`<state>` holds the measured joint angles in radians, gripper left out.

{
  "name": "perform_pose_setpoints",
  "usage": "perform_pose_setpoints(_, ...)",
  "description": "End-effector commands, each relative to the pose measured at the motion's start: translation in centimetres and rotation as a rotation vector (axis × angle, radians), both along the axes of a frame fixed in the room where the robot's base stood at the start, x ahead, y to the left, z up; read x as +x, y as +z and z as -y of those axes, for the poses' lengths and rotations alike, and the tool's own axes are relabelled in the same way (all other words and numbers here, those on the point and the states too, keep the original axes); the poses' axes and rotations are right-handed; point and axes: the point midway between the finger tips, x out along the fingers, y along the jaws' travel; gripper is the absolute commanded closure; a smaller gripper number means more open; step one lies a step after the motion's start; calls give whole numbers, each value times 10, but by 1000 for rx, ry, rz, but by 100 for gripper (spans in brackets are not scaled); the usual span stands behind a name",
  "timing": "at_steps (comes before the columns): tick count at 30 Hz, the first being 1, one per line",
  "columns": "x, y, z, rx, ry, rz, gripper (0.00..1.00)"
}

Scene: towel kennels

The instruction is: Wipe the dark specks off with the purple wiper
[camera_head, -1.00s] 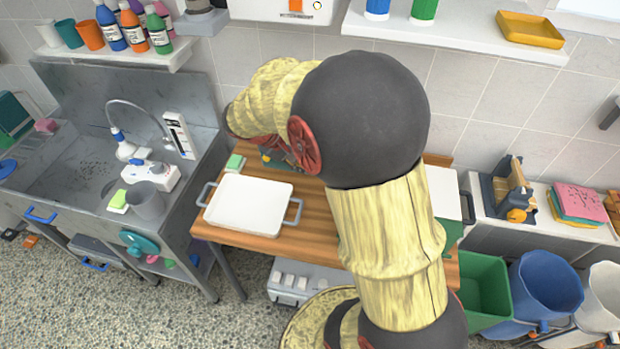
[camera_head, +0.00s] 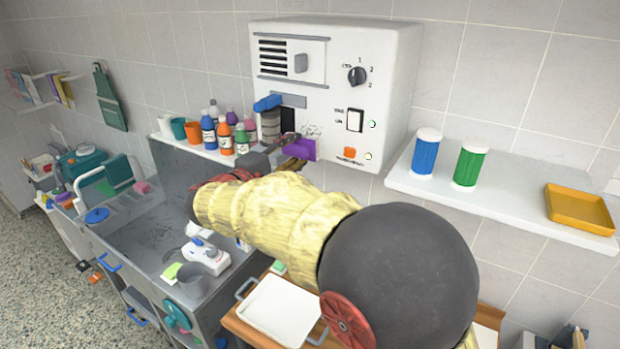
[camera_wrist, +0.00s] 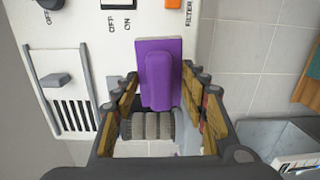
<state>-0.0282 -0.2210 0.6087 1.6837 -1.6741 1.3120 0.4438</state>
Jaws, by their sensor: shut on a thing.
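The purple wiper (camera_head: 302,149) is in front of the white wall machine (camera_head: 385,60), at its lower left front. It also shows in the wrist view (camera_wrist: 159,70), upright between my fingers. My gripper (camera_head: 286,163) is shut on it; in the wrist view my fingers (camera_wrist: 160,100) flank its lower part. I cannot tell whether the wiper touches the panel. A patch of dark specks (camera_head: 311,131) shows on the machine front just above the wiper. Fainter dark specks (camera_head: 160,238) also show in the steel sink area.
Bottles (camera_head: 209,132) and cups crowd the shelf (camera_head: 180,147) at left. A right shelf (camera_head: 495,192) holds two canisters and a yellow tray (camera_head: 578,208). A white tray (camera_head: 281,308) sits below.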

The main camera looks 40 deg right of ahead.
Motion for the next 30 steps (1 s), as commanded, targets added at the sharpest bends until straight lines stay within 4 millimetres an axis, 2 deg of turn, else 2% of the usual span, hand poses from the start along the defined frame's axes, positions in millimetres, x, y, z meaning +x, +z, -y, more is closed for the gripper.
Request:
perform_pose_setpoints(1, 3, 11, -4, -10, 11, 5, 77)
perform_pose_setpoints(3, 6, 20, -8, -22, 22, 8, 77)
perform_pose_setpoints(10, 10, 30, -9, -36, 32, 10, 77)
perform_pose_setpoints(24, 24, 31, 32, -36, 30, 10, 77)
perform_pose_setpoints(30, 27, 30, 42, -34, 30, 11, 77)
